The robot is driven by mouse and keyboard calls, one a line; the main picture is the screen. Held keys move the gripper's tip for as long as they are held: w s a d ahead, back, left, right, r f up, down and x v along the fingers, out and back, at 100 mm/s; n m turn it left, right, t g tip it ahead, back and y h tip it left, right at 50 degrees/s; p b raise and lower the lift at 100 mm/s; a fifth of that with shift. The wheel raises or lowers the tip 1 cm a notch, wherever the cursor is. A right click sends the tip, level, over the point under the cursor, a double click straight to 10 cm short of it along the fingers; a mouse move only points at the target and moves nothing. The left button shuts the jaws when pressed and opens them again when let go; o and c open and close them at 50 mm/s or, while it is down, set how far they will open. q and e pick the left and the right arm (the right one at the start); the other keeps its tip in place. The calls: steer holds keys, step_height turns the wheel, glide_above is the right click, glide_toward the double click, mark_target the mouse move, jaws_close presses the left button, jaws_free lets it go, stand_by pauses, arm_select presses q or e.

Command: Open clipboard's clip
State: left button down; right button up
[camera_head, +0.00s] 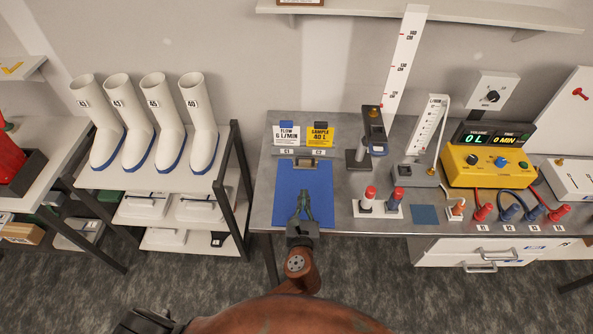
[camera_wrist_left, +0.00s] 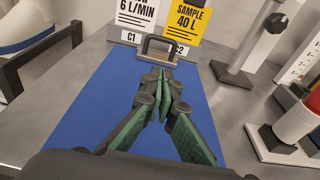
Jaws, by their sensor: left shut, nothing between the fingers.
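The clipboard is a blue board (camera_head: 287,205) lying flat near the left end of the bench; it also fills the middle of the left wrist view (camera_wrist_left: 84,110). Its grey clip with a dark raised loop (camera_head: 306,163) sits at the far edge, and it shows in the left wrist view (camera_wrist_left: 158,42). My left gripper (camera_head: 304,194) is over the board, fingers pointing at the clip. In the left wrist view its green-padded fingertips (camera_wrist_left: 160,76) are together, empty, just on the near side of the clip. Whether they touch it, I cannot tell.
White and yellow cards (camera_head: 320,134) labelled C1 and C2 stand just behind the clip. White boots (camera_head: 155,120) stand on a separate rack at left.

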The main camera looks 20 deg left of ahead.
steer(key=shift+s+f, duration=0.1)
steer(key=shift+f, duration=0.1)
steer(key=shift+s, duration=0.3)
arm_select(q)
steer(key=x, duration=0.4)
steer(key=b+x, duration=0.1)
steer(key=x, duration=0.3)
steer(key=r+x, duration=0.1)
steer(key=x, duration=0.3)
steer(key=shift+w+a+b, duration=0.1)
steer(key=shift+w+b, duration=0.25)
steer(key=shift+w, duration=0.1)
steer(key=shift+w+a+r, duration=0.1)
steer(key=shift+w+a, duration=0.05)
steer(key=shift+w, duration=0.35)
arm_select(e)
steer(key=shift+d+f, duration=0.1)
steer(key=shift+f, duration=0.75)
